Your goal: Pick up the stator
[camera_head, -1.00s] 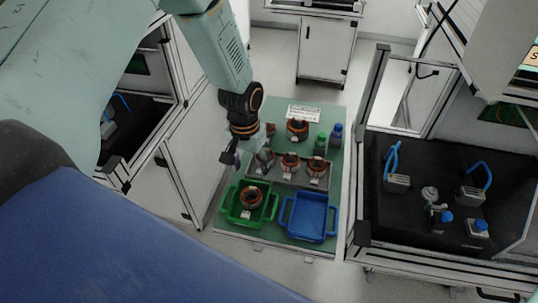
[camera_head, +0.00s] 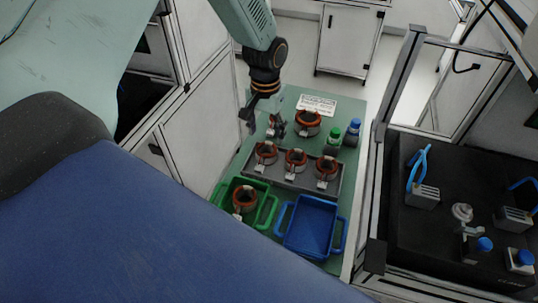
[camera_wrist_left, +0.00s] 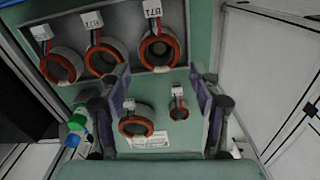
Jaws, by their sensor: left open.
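Several stators with copper-coloured windings and white tags are on the green table (camera_head: 238,160). Three stand in a grey tray (camera_head: 300,181): left (camera_head: 266,153), middle (camera_head: 296,160) and right (camera_head: 326,169). A larger stator (camera_head: 307,122) and a smaller stator (camera_head: 276,125) stand behind the tray. Another stator (camera_head: 245,199) sits in the green bin (camera_head: 268,212). My left gripper (camera_head: 262,118) is open and empty above the table's back left, near the smaller stator. In the left wrist view, the larger stator (camera_wrist_left: 136,123) and smaller stator (camera_wrist_left: 179,108) appear between its fingers (camera_wrist_left: 162,98).
An empty blue bin (camera_head: 311,226) stands at the table's front right. A green-capped bottle (camera_head: 333,140) and a blue-capped bottle (camera_head: 352,130) stand at the right edge. A framed workstation (camera_head: 440,240) borders the table on the right, and a white cabinet (camera_head: 200,130) on the left.

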